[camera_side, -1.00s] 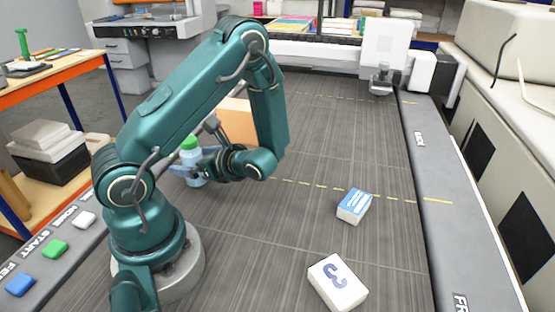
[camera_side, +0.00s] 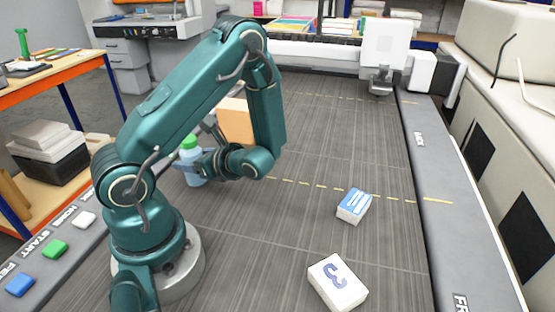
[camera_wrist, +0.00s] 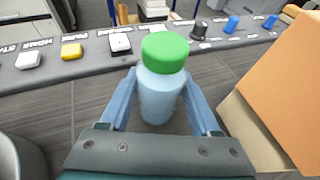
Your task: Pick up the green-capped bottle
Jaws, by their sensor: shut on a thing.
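The green-capped bottle (camera_side: 190,158) has a pale blue body and stands upright at the left side of the grey bed, beyond my arm. In the wrist view the bottle (camera_wrist: 160,92) is in the middle, between the two blue fingers. My gripper (camera_side: 194,169) is shut on its body, below the green cap. In the wrist view my gripper (camera_wrist: 158,100) has one finger along each side of the bottle. The side view partly hides the bottle's lower body behind the gripper. I cannot tell whether its base touches the bed.
An orange and cream block (camera_side: 236,120) stands close to the bottle, just right of it in the wrist view. A button panel (camera_side: 55,249) runs along the left edge.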

